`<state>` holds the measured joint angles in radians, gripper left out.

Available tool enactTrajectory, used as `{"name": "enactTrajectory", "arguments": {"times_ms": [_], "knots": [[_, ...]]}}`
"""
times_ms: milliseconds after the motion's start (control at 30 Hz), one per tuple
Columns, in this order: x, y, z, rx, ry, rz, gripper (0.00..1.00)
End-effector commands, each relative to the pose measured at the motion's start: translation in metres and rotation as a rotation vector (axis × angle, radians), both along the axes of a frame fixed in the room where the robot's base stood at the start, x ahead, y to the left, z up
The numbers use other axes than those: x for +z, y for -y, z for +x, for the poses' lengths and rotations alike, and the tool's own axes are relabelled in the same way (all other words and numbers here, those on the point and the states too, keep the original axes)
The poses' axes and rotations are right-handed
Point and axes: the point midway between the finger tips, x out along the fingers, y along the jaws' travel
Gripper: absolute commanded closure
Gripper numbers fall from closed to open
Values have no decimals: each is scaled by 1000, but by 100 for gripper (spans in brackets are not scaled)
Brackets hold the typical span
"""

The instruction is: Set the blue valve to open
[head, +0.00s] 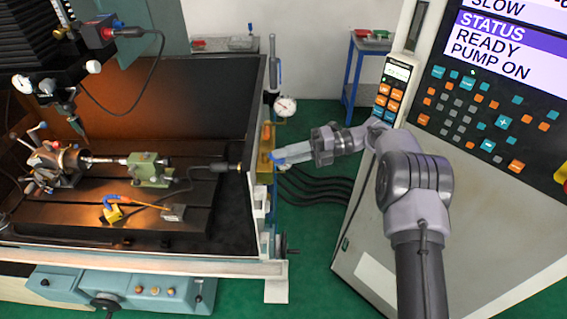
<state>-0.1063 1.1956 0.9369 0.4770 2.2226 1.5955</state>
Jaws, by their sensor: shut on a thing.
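A light blue piece (293,152), which I take to be the blue valve's handle, shows at the right outer side of the machine enclosure. It lies nearly level, beside a yellow-orange panel (265,148). My gripper (281,156) reaches it from the right and is shut on it. The fingers and the blue piece overlap and are too small to tell apart clearly. The valve's body and any open or closed mark cannot be made out.
A round dial gauge (285,107) is just above my gripper. Black hoses (315,188) run below it to the control cabinet (375,225) at right. Inside the enclosure are a chuck (68,160), a green block (149,169) and a blue-orange hose (118,201).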

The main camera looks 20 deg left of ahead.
Motion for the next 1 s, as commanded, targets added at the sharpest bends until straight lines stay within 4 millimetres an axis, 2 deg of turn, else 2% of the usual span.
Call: {"name": "enactTrajectory", "arguments": {"times_ms": [667, 700, 733, 1000], "knots": [[1, 0, 3, 53, 1, 1, 100], [1, 0, 3, 53, 1, 1, 77], [1, 0, 3, 53, 1, 1, 74], [1, 0, 3, 53, 1, 1, 74]]}}
